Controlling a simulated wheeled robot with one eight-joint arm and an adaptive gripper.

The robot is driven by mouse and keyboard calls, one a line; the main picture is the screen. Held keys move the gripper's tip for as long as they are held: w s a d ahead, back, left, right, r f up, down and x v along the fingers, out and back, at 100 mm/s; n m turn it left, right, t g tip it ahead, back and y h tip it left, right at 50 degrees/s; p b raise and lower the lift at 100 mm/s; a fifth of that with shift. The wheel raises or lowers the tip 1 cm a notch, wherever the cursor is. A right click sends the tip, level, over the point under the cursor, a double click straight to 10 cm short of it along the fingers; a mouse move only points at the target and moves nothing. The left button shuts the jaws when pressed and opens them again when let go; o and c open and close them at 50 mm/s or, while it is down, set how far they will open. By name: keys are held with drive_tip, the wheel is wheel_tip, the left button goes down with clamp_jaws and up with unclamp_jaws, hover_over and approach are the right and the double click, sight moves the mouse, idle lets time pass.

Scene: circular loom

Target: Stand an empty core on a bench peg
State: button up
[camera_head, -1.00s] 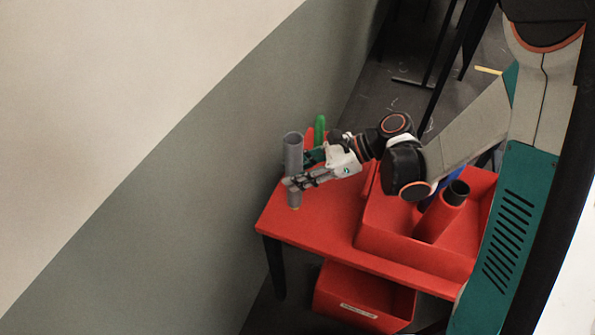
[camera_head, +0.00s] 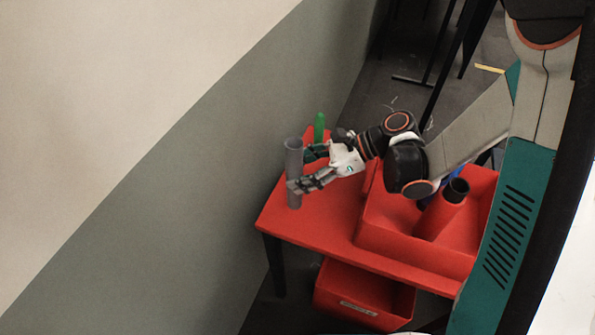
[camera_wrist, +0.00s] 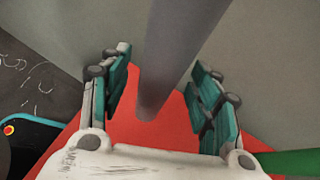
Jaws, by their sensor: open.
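A tall grey core (camera_head: 294,165) stands upright at the far left corner of the red bench (camera_head: 318,228); it also shows in the wrist view (camera_wrist: 165,75). My gripper (camera_head: 300,170) is open, with a finger on either side of the core. In the wrist view there is a gap between the core and each teal finger pad of my gripper (camera_wrist: 160,68). No bare peg shows under the core; its lower end meets the bench top.
A green upright piece (camera_head: 319,128) stands behind my gripper. A red bin (camera_head: 375,233) on the bench holds a red tube (camera_head: 440,213) with a dark mouth. Another red bin (camera_head: 360,300) is below the bench. A wall runs close along the left.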

drive_tip(key=v, duration=1.1)
